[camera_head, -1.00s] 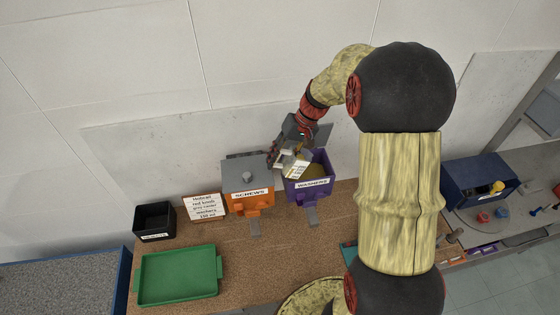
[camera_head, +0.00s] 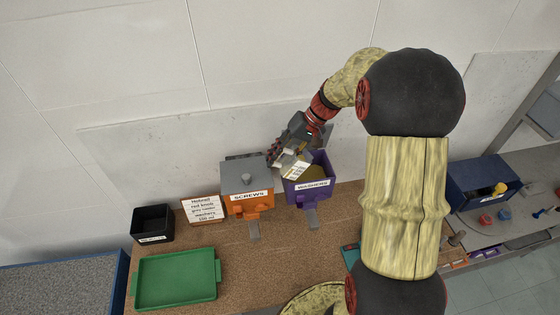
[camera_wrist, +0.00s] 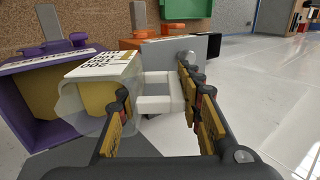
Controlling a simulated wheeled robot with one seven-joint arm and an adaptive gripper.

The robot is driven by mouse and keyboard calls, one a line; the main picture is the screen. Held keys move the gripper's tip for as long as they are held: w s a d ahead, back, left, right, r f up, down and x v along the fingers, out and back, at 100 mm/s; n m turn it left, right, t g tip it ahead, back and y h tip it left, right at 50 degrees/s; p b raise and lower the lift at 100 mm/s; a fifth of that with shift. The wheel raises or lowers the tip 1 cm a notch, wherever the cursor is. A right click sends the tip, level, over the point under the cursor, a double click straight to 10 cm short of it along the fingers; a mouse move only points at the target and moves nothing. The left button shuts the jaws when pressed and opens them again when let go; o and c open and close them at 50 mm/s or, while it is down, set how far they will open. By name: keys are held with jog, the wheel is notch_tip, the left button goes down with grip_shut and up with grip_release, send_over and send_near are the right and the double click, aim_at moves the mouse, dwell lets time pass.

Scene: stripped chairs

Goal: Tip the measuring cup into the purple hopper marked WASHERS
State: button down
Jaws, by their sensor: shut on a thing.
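The purple hopper marked WASHERS (camera_head: 308,191) stands at the back of the bench, open at the top, with a yellow-brown surface showing inside. It also shows at the left in the wrist view (camera_wrist: 30,108). The measuring cup (camera_head: 296,170) is translucent with a white printed label. It is tilted over the hopper's mouth, and it also shows in the wrist view (camera_wrist: 98,68). My gripper (camera_wrist: 158,92) is shut on its pale handle (camera_wrist: 158,98). Yellowish colour shows through the cup wall; I cannot tell whether this is contents or the hopper behind.
An orange hopper marked SCREWS (camera_head: 247,203) with a grey knobbed lid stands close to the left. Further left are a printed card (camera_head: 203,209), a black bin (camera_head: 153,223) and a green tray (camera_head: 176,278). A wall is close behind; the bench front is mostly clear.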

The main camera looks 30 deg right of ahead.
jog(key=shift+d+r+y+b, duration=0.1)
jog(key=shift+r+y+b, duration=0.3)
jog(key=shift+y, duration=0.2)
dwell(0.5)
jog(key=shift+d+t+y+b, duration=0.1)
jog(key=shift+t+y+b, duration=0.2)
jog(key=shift+y+b, duration=0.15)
jog(key=shift+r, duration=0.15)
jog(key=shift+s+d+y+b, duration=0.1)
jog(key=shift+d+y+b, duration=0.1)
jog(key=shift+y+b, duration=0.35)
jog(key=shift+r+t, duration=0.2)
jog(key=shift+t, duration=0.1)
jog(key=shift+d+y+b, duration=0.25)
jog(key=shift+y+b, duration=0.15)
jog(key=shift+y, duration=0.1)
jog(key=shift+r, duration=0.1)
jog(key=shift+s+d+t+y+b, duration=0.15)
jog(key=shift+d+t+y+b, duration=0.15)
jog(key=shift+y+b, duration=0.25)
